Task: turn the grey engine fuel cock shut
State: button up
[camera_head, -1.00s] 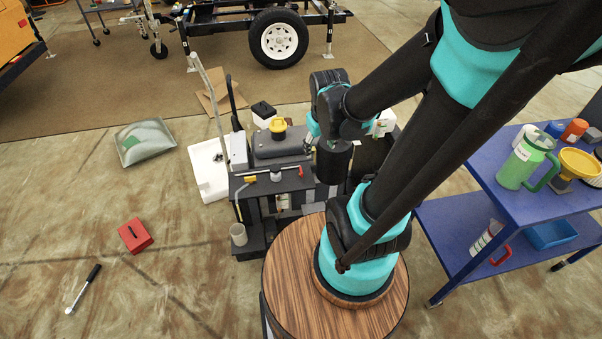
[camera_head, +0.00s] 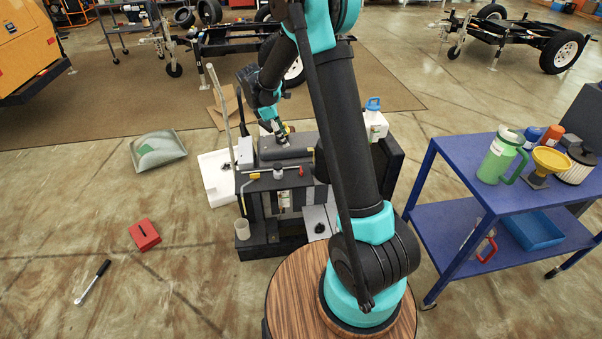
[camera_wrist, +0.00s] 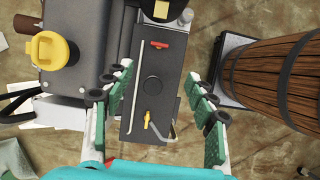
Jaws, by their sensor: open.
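A dark panel (camera_head: 265,186) stands in front of the grey engine (camera_head: 285,150). A small grey fitting (camera_head: 278,171) stands mid-panel, possibly the fuel cock; its handle is too small to make out. A yellow-handled lever (camera_head: 252,177) is left of it and a red lever (camera_head: 300,169) right of it. In the wrist view the red lever (camera_wrist: 160,45) is at the top of the panel, and the yellow handle (camera_wrist: 150,122) is low beside a thin silver bar. A dark round part (camera_wrist: 152,85) lies between them. My gripper (camera_wrist: 162,103) is open and empty, its fingers on either side of the panel view.
A yellow cap (camera_wrist: 54,50) stands on the engine. A thin upright pole (camera_head: 217,105) rises at the unit's left. A blue cart (camera_head: 470,190) with a green jug stands right. A red box (camera_head: 144,235) and a ratchet (camera_head: 92,283) lie on the open floor left.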

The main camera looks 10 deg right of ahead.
aim_at(301, 169)
jog(key=x, duration=1.7)
jog(key=shift+a+f, duration=0.1)
jog(key=shift+f, duration=0.25)
jog(key=shift+c, duration=0.3)
jog(key=c, duration=1.1)
jog(key=shift+w, duration=0.1)
